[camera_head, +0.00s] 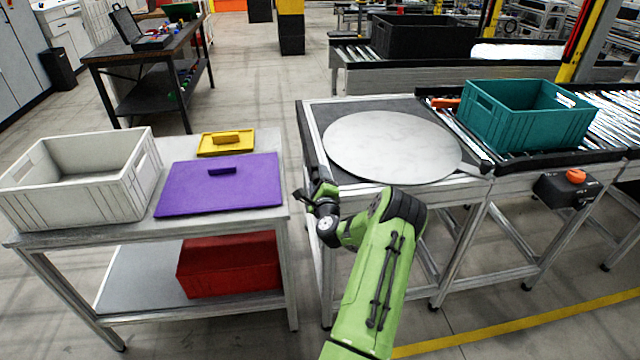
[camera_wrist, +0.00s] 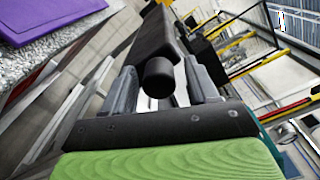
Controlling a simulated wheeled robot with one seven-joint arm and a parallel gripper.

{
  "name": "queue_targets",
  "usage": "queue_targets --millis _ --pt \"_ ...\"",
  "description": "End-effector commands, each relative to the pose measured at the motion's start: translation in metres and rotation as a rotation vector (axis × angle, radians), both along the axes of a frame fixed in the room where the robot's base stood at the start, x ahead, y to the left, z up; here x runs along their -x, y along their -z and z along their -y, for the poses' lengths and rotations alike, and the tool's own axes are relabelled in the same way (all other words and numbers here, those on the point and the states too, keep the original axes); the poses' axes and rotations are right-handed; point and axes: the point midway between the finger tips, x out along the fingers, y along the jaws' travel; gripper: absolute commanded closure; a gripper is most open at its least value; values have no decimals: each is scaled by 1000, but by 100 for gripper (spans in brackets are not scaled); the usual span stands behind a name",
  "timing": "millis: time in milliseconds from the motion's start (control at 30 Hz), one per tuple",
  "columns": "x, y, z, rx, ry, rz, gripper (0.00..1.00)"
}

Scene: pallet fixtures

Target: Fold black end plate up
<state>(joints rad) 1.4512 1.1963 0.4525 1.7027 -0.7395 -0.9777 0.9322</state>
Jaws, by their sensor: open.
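The black end plate (camera_head: 308,143) shows in the head view as a narrow dark strip along the left end of the table with the round grey disc (camera_head: 390,147). My gripper (camera_head: 312,194) is at the near end of this strip, low beside the table's left corner. In the wrist view, a long black bar with a rounded end (camera_wrist: 158,78), apparently the plate's edge, lies between the two grey fingers of my gripper (camera_wrist: 160,88). The fingers are open, with a gap visible beside the bar. The plate's face and hinge are mostly hidden.
A bench at left holds a white crate (camera_head: 75,185), a purple lid (camera_head: 220,190) and a yellow lid (camera_head: 212,148); a red crate (camera_head: 230,265) is below. A teal crate (camera_head: 520,125) stands on the right conveyor. A floor gap separates bench and table.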

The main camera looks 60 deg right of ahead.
Motion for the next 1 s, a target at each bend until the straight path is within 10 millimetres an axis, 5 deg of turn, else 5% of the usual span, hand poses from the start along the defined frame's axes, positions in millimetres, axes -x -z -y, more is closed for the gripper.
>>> queue_targets --millis 700,1000 --pt "89 9 -99 -3 4 0 41" --pt "104 2 -117 0 3 -2 41"
